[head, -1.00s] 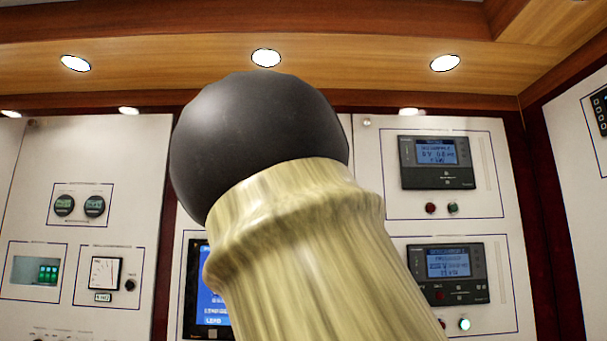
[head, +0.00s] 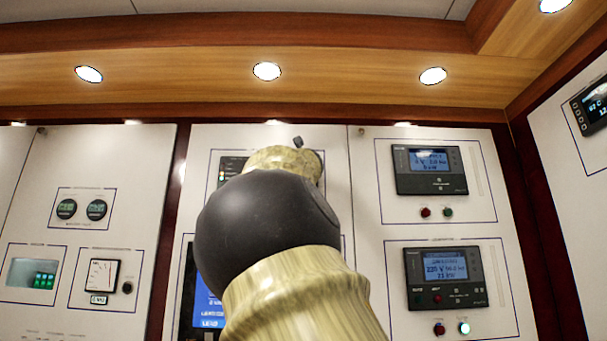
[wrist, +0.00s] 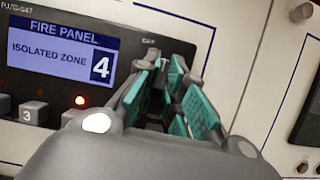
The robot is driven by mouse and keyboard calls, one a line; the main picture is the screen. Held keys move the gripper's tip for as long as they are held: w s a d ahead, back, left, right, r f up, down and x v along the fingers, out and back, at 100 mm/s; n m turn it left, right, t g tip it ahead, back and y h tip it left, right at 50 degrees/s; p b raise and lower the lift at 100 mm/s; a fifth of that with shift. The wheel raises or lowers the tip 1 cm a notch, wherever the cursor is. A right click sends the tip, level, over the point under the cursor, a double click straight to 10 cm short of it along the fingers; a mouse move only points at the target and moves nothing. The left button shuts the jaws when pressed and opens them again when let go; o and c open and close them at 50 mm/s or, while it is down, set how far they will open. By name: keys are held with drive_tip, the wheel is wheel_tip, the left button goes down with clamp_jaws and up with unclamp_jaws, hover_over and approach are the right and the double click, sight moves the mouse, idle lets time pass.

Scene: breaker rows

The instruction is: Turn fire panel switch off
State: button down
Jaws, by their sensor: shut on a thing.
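The fire panel (wrist: 60,55) fills the left of the wrist view. Its blue display reads "FIRE PANEL, ISOLATED ZONE 4", with a lit orange lamp and grey buttons below. My gripper (wrist: 163,66) has its teal-padded fingers at the panel's right part, just below a small "OFF" label. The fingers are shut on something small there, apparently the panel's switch. The fingers hide the switch, so its position cannot be told. In the head view, my arm covers most of the middle cabinet, and only an edge of a dark panel (head: 231,168) shows beside it.
Two dark meter units with blue displays, an upper one (head: 430,169) and a lower one (head: 446,278), sit on the right cabinet. Round gauges (head: 81,208) and a dial meter (head: 102,276) are on the left cabinet. A round knob (wrist: 301,12) is on the wall right of my gripper.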

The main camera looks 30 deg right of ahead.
drive_tip(key=shift+s+r+n, duration=0.3)
drive_tip(key=shift+s+r, duration=0.05)
drive_tip(key=shift+r, duration=0.3)
drive_tip(key=c, duration=1.5)
unclamp_jaws()
drive_tip(key=shift+c, duration=0.2)
drive_tip(key=shift+w+d+f, duration=0.1)
drive_tip(key=shift+w+f, duration=0.25)
drive_tip(key=shift+f, duration=0.05)
drive_tip(key=shift+w, duration=0.1)
drive_tip(key=m+g+h+p, duration=0.1)
drive_tip(key=m+g+p, duration=0.1)
drive_tip(key=m+p, duration=0.4)
drive_tip(key=m+g+h+p, duration=0.1)
drive_tip(key=m+g+p, duration=0.2)
drive_tip(key=m+p, duration=0.4)
drive_tip(key=m+g+h+p, duration=0.1)
drive_tip(key=m+g+p, duration=0.1)
drive_tip(key=m+p, duration=0.4)
drive_tip(key=shift+w+a+r+m+h+p, duration=0.2)
drive_tip(key=shift+a+r+m+h+p, duration=0.15)
drive_tip(key=shift+p, duration=0.8)
drive_tip(key=shift+g+p, duration=0.3)
drive_tip(key=shift+p, duration=0.1)
